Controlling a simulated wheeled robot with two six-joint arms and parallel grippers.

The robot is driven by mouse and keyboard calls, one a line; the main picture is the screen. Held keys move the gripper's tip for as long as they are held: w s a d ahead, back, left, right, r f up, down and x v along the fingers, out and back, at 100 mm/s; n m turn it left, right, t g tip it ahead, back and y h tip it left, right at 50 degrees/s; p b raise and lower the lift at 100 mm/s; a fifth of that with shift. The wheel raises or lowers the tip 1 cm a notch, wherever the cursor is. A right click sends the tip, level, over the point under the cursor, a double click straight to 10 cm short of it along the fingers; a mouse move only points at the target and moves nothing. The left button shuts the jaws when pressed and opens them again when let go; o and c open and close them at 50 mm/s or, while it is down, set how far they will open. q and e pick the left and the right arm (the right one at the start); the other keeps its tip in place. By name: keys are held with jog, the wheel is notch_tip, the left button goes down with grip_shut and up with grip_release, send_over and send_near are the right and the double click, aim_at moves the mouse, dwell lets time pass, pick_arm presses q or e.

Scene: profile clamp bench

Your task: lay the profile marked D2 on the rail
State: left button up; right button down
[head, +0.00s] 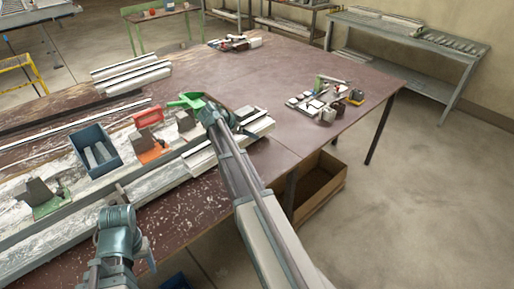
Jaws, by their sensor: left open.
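A long pale rail (95,214) runs diagonally along the bench with clamps on it. One clamp with a green base (47,203) is at the left, one with an orange base and red handle (149,118) is in the middle, and one with a green handle (187,101) is farther right. White profiles (132,76) lie in a group at the back left. No D2 mark is readable. My left gripper (121,190) is open over the rail's near side, its fingers small and partly hidden by its wrist. My right arm's end is beside the green handle; its fingers cannot be made out.
A blue bin (94,166) with grey pieces stands among the clamps. Small parts (326,101) lie at the bench's right, more (236,42) at the back. A wooden crate (318,188) is under the bench. The right-middle bench top is clear.

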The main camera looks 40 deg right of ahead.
jog(key=w+d+r+p, duration=0.1)
jog(key=w+r+p, duration=0.2)
jog(key=w, duration=0.9)
jog(key=shift+w+d+r, duration=0.35)
jog(key=shift+d+r, duration=0.05)
jog(key=shift+r, duration=0.3)
jog(key=shift+f, duration=0.1)
notch_tip(320, 180, down, 12)
jog(key=b, duration=1.2)
jog(key=shift+f+b, duration=0.3)
grip_release()
